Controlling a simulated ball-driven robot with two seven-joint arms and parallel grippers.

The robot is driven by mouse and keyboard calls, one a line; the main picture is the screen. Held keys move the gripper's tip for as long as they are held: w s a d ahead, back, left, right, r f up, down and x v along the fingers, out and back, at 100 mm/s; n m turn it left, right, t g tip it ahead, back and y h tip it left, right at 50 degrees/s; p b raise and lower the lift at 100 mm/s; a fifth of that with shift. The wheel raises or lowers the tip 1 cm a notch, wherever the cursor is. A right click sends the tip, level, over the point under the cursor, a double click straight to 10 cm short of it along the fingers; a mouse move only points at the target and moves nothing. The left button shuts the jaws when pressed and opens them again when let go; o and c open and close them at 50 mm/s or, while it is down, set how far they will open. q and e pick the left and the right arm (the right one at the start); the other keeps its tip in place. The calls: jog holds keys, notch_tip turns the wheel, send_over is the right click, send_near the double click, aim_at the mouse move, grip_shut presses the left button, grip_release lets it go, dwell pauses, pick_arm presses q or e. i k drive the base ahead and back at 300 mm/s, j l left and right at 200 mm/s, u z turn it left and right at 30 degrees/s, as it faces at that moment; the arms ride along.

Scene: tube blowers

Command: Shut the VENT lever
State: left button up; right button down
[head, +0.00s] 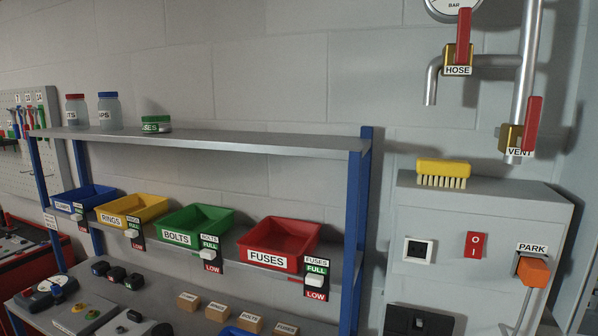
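The VENT lever (533,124) is a red handle on a brass valve (511,138) low on the vertical steel pipe at the upper right. The lever stands upright, leaning slightly right, roughly in line with the pipe. A label reading VENT (519,153) sits below it. A similar red HOSE lever (464,26) stands upright on a valve to its left, above a bent spout. Neither of my grippers is in view.
A grey cabinet (478,208) stands below the valves, with a yellow brush (443,174) on top. An orange nozzle (533,271) hangs at PARK. A shelf (230,141) with jars and labelled bins fills the left. The wall around the pipes is clear.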

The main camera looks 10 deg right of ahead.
aim_at(526, 143)
jog(key=z, duration=1.5)
